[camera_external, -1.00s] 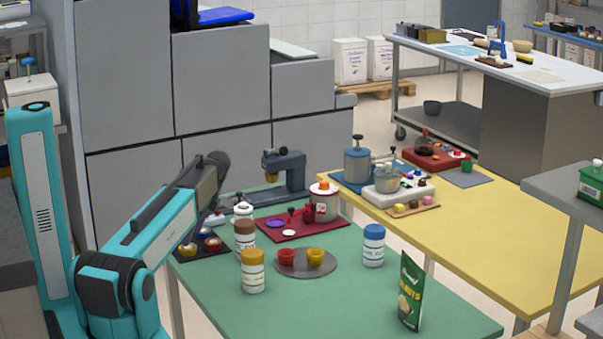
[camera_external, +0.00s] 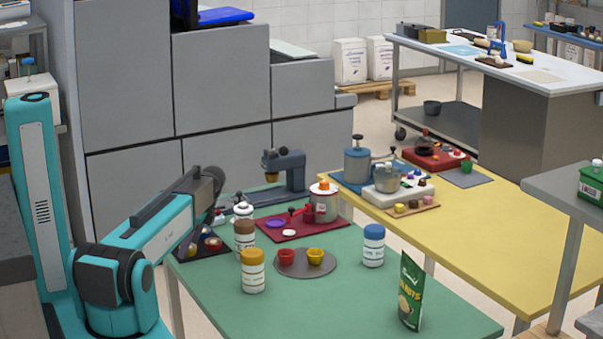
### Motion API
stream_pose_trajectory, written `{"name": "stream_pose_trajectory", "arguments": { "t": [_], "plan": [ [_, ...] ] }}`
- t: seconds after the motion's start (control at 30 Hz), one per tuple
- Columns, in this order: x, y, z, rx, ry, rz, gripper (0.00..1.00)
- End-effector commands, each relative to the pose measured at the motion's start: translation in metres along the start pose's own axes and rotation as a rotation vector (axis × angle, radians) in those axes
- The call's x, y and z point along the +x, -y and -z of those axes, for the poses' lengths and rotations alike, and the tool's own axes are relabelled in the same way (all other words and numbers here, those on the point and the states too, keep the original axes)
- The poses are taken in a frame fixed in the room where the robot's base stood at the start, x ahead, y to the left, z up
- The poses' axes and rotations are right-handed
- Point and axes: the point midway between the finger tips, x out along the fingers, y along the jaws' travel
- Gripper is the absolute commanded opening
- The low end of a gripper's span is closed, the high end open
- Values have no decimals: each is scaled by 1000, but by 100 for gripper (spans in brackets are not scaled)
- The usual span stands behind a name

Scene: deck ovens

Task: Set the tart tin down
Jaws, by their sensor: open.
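A dark mat (camera_external: 184,255) lies at the left corner of the green table and bears small round items, one pale or golden (camera_external: 192,249) and one reddish (camera_external: 212,244). I cannot tell which of them is the tart tin. My gripper (camera_external: 207,231) points down, close over this mat. It is open, but its fingers are small and partly hidden, and I cannot tell whether it touches anything. A red cup (camera_external: 286,257) and a yellow cup (camera_external: 315,257) stand on a grey round plate (camera_external: 304,272) to the right.
A dark red mat (camera_external: 268,236) with a canister (camera_external: 325,204) and a grey press (camera_external: 288,172) lie behind. A green bag (camera_external: 411,292) stands front right. The table's front middle is clear.

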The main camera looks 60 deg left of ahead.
Motion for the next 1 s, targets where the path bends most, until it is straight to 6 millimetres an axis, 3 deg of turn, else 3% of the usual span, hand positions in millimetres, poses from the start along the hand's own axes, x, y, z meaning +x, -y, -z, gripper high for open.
{"name": "stream_pose_trajectory", "arguments": {
  "t": [0.3, 0.6, 1.0],
  "plan": [
    [0, 0, 0, 0, 0, 0, 64],
    [0, 0, 0, 0, 0, 0, 17],
    [-3, 0, -1, -1, 0, 1, 17]
  ]
}}
